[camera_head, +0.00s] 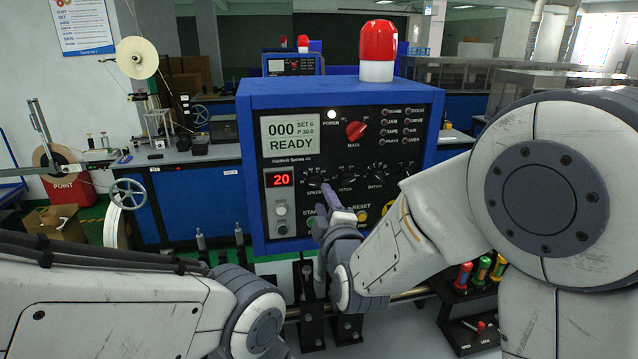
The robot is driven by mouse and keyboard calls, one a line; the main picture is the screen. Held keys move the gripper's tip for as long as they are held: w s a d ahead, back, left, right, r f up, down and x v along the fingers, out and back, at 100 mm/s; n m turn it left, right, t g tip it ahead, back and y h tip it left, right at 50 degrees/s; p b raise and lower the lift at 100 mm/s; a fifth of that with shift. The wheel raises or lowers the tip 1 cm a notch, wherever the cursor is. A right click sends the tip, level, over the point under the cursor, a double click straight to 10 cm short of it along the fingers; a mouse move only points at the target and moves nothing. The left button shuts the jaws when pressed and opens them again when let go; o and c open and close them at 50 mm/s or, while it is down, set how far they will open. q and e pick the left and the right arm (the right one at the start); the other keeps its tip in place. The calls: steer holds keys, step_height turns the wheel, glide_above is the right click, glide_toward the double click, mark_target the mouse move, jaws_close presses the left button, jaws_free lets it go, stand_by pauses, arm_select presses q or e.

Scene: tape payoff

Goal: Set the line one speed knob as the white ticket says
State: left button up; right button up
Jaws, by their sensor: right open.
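A blue control cabinet (250,150) with a black front panel stands ahead of me. The speed knob (314,181) is a small black knob above the label SPEED, at the left of a row with pitch and batch knobs. A red readout (281,179) left of it shows 20. My right gripper (328,206) is open in front of the panel, its upper finger close to the speed knob's lower right. I cannot tell whether they touch. My left arm's links show at lower left, but its gripper is not in view. I cannot make out a white ticket.
The grey screen (290,137) reads 000, SET 6, P 30.0, READY. A red main switch (356,131) sits at the upper panel. Buttons lie below the knobs, partly hidden by my right arm. A red lamp (378,45) tops the cabinet.

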mark_target(317, 186)
steer(key=w, duration=0.1)
steer(key=w+p, duration=0.1)
steer(key=w, duration=0.2)
steer(key=shift+w+a+r+p, duration=0.1)
steer(key=shift+w+a+p, duration=0.15)
steer(key=shift+a+p, duration=0.15)
steer(key=shift+w+a, duration=0.2)
steer(key=shift+w, duration=0.5)
jaws_close()
